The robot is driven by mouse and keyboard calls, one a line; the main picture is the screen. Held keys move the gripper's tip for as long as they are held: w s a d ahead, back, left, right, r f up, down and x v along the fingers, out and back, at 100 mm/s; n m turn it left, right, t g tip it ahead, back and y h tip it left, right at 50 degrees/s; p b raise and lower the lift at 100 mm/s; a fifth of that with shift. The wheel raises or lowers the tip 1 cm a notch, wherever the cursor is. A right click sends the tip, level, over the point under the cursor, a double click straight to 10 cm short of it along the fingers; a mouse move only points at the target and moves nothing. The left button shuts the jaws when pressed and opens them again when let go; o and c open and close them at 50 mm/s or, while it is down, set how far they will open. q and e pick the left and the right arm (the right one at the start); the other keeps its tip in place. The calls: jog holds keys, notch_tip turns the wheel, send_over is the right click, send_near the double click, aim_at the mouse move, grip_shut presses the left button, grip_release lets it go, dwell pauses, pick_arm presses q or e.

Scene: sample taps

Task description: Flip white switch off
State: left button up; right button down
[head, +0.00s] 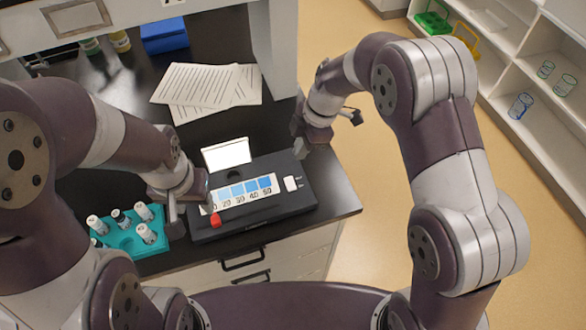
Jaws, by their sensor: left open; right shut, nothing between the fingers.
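A black device (205,231) lies on the dark bench top near its front right corner. A small white switch (292,184) sits at the right end of its top; I cannot tell which way it is set. A strip of blue colour patches with numbers (240,194) and a red knob (215,220) are to its left. My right gripper (299,149) is shut and empty, a little above and behind the white switch, apart from it. My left gripper (186,208) is open and empty at the device's left end, near the red knob.
A teal rack (128,240) with several vials stands left of the device. A white card (227,154) stands upright behind it, with printed sheets (208,88) farther back. Open shelves (535,100) are at the far right, past clear floor.

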aim_at(290, 180)
jog(key=p+x, duration=0.1)
jog(key=x, duration=0.2)
jog(key=p+x, duration=0.1)
jog(key=x, duration=0.2)
jog(key=d+p+x, duration=0.1)
jog(key=x, duration=0.2)
jog(key=shift+w+a+f, duration=0.15)
jog(key=shift+w+f, duration=0.2)
jog(key=shift+f, duration=0.2)
jog(key=shift+w+f, duration=0.1)
jog(key=shift+f, duration=0.15)
